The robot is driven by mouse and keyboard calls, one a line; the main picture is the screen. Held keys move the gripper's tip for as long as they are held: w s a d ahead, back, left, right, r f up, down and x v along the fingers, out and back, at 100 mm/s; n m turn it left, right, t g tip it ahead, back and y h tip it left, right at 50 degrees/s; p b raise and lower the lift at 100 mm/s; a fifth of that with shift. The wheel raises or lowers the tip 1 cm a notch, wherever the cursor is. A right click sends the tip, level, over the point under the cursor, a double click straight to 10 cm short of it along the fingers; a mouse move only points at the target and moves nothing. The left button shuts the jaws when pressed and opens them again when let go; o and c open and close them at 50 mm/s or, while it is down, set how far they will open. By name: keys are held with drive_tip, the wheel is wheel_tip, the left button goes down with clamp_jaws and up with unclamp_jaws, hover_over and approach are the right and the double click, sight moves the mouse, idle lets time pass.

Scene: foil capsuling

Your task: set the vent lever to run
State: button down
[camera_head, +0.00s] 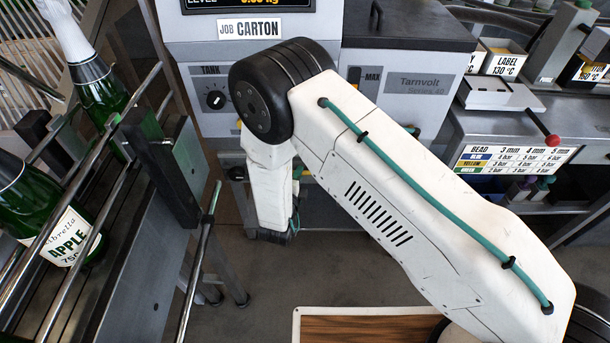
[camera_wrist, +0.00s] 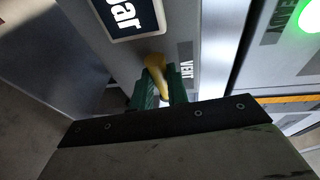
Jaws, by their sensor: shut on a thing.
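The vent lever (camera_wrist: 155,66) is a yellow handle on a grey panel in the wrist view, beside a "VENT" label (camera_wrist: 186,70). My gripper (camera_wrist: 158,92) has its green fingers on either side of the lever and is shut on it. The lower end of the lever is partly hidden between the fingers. I cannot read a "run" mark in either view. In the head view my white arm reaches down in front of the machine, and its lower part hides the lever and the fingertips.
In the head view, green bottles (camera_head: 98,88) stand on a railed conveyor at left. A grey Tarnvolt unit (camera_head: 405,85) stands behind my arm.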

drive_tip(key=c, duration=1.4)
unclamp_jaws()
drive_tip(key=shift+o, duration=0.2)
drive_tip(key=v, duration=0.7)
drive_tip(key=shift+s, duration=0.35)
drive_tip(key=shift+a, duration=0.1)
